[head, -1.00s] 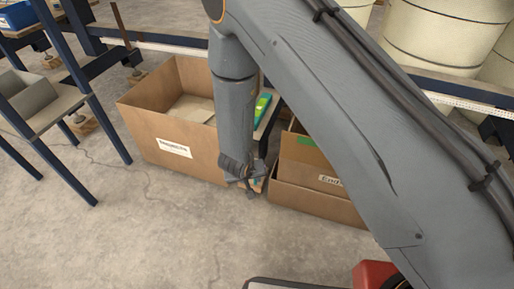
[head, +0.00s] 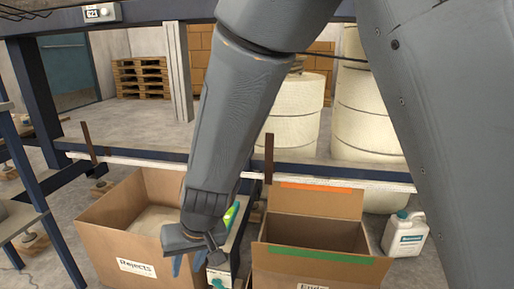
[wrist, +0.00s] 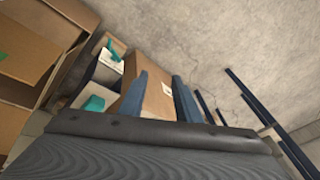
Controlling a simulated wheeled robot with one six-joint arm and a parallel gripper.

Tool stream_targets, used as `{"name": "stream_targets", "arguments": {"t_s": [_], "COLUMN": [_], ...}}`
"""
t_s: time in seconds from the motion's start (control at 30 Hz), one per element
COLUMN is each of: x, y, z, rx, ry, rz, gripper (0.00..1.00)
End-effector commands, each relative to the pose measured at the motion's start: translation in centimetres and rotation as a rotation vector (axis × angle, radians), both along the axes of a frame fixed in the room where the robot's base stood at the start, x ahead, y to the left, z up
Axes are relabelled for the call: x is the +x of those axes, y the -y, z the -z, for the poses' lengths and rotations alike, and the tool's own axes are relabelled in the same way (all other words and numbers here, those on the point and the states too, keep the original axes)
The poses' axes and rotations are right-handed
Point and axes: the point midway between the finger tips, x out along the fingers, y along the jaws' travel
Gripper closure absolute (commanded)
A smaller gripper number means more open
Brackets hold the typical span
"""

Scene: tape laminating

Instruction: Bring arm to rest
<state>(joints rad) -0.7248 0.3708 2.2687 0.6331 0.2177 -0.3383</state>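My gripper (head: 187,265) hangs in the head view at the end of my grey arm, pointing down, in front of the Rejects box (head: 128,246) and near its right side. In the wrist view the two blue-grey fingers of my gripper (wrist: 159,76) stand apart with nothing between them. A cardboard box (wrist: 157,99) shows behind the gap. My arm covers much of the middle and right of the head view.
An open Ends box (head: 318,264) stands right of the Rejects box. A white jug (head: 405,235) with a teal cap stands farther right. A dark steel frame with a white rail (head: 330,172) runs behind. Bare floor (wrist: 235,50) fills the wrist view's upper right.

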Motion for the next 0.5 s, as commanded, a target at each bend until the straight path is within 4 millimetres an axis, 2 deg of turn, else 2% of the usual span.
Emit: {"name": "stream_targets", "arguments": {"t_s": [0.03,0.2,0.33,0.5], "x": [-1.1,-5.3,-8.5,-11.6], "y": [0.5,3.3,6.1,9.5], "z": [-2.0,-6.8,-9.6,-11.8], "rx": [0.008,-0.002,-0.031,-0.076], "ry": [-0.009,-0.058,-0.087,-0.109], "rz": [-0.017,-0.068,-0.1,-0.121], "gripper": [0.7,0.7,0.7,0.7]}}
